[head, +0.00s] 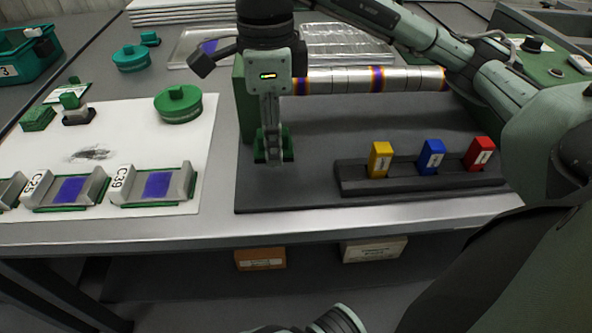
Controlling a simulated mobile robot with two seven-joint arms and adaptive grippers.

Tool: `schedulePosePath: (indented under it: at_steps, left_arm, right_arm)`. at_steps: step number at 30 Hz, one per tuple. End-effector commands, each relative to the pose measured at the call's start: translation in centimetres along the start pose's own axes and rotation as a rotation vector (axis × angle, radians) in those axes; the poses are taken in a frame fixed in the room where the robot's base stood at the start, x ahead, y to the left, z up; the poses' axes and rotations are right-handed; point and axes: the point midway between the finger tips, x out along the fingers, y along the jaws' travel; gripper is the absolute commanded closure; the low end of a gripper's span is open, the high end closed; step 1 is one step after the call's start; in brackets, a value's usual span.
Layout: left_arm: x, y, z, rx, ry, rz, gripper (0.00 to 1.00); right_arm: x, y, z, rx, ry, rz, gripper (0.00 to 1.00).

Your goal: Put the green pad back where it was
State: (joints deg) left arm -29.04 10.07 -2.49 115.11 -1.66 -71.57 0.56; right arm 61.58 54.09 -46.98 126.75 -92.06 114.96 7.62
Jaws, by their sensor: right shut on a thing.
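My right gripper (271,150) points down over the left part of the dark mat and is shut on a small green piece (288,150). This looks like the green pad, but the fingers hide most of it. I cannot tell whether it touches the mat. It is just in front of a dark green upright block (241,98). Other green things lie on the white sheet (135,130) at left: a small green block (38,118), a green-and-black stamp-like piece (77,115) and a round green lidded piece (179,104). My left gripper is not in view.
On the dark mat (300,190), a black rack (420,183) holds yellow (380,159), blue (431,156) and red (479,153) blocks. A silver banded roll (345,81) lies behind. Grey holders with blue plates (155,185) line the sheet's front. A teal bin (28,58) stands far left.

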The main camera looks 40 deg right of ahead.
Motion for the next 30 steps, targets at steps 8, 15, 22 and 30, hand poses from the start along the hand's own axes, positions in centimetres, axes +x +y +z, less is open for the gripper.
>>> schedulePosePath:
  at_steps: [8,15,22,30]
  left_arm:
    - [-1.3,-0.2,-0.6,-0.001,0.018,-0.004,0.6]
    - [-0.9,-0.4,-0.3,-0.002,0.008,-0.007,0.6]
    - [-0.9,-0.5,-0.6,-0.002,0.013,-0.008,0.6]
    - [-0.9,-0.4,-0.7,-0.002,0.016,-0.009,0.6]
  right_arm:
    - [2.2,1.3,-3.5,0.0,0.001,0.0,0.9]
    - [5.2,1.4,-3.6,-0.001,0.002,0.003,0.9]
    - [6.3,1.3,-3.5,-0.001,-0.001,-0.001,0.9]
    - [6.5,1.3,-3.5,-0.002,-0.001,-0.001,0.9]
